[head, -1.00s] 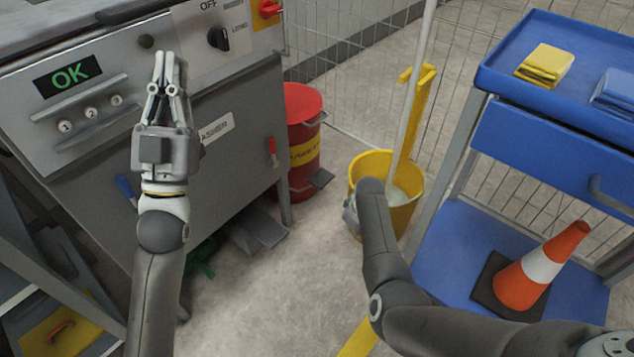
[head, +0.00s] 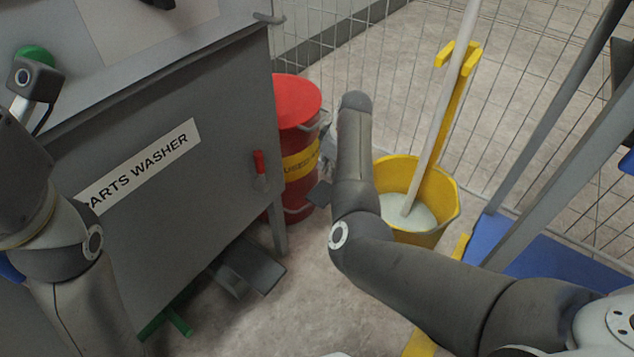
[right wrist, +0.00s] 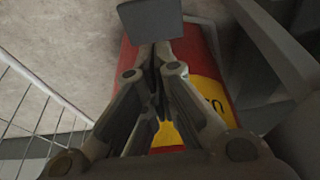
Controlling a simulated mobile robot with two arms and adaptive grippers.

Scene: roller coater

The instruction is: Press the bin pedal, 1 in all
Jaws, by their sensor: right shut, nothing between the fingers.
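The bin (head: 297,150) is a red drum with a yellow label, standing past the right end of the parts washer. Its pedal (head: 319,194) is a small dark plate low on its front. In the right wrist view, the pedal (right wrist: 150,18) lies just beyond the fingertips of my right gripper (right wrist: 157,50); I cannot tell whether they touch. The red and yellow bin side (right wrist: 207,92) shows behind the fingers. My right gripper is shut and empty. In the head view my right forearm hides most of it. My left gripper's fingers are not in view.
The grey parts washer (head: 215,185) fills the left, with a dark plate (head: 252,264) low under its front. A yellow mop bucket (head: 448,205) stands right of my right forearm. A wire fence (head: 415,90) runs behind. A blue cart (head: 545,235) is at right.

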